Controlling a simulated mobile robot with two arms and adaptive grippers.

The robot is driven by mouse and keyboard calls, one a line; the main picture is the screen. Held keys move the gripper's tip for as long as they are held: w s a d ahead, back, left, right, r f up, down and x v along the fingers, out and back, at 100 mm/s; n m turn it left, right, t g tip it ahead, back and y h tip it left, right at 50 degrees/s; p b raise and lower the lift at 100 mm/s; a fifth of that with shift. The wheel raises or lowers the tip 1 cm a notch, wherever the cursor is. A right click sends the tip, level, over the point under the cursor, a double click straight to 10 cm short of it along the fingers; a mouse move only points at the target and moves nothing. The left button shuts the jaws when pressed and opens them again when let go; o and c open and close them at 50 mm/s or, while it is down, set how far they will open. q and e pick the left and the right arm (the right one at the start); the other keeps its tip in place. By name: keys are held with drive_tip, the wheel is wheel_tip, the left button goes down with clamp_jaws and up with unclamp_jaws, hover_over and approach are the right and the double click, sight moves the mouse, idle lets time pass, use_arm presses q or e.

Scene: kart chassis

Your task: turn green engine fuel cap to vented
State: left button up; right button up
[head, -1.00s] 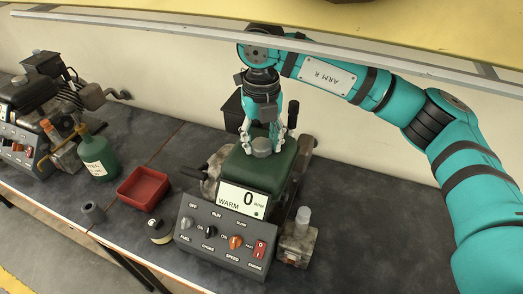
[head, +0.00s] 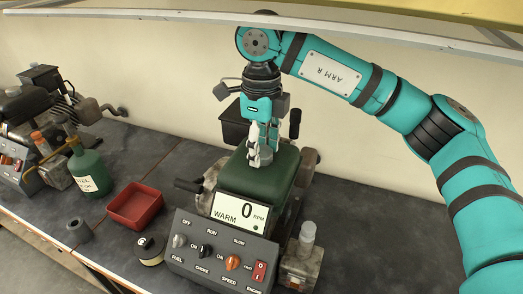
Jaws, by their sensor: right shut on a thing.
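The green engine (head: 262,181) stands on the dark bench, with a control panel (head: 222,252) at its front. Its display (head: 240,211) reads WARM and 0 RPM. The grey fuel cap (head: 265,156) sits on top of the green tank. My right gripper (head: 262,150) comes down from above and is shut on the fuel cap, partly covering it. The cap's marking is too small to read. My left gripper is not in view.
A red tray (head: 135,207), a grey cup-like part (head: 79,231) and a black-and-cream roll (head: 150,250) lie left of the engine. A green bottle (head: 88,168) and a second engine (head: 40,120) stand farther left. A yellow overhead edge (head: 400,22) crosses the top.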

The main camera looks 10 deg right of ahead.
sight(262, 150)
drive_tip(key=shift+r+n, duration=0.1)
drive_tip(key=shift+n, duration=0.4)
drive_tip(key=o, duration=1.2)
wheel_tip(262, 150, up, 12)
drive_tip(key=shift+f, duration=0.1)
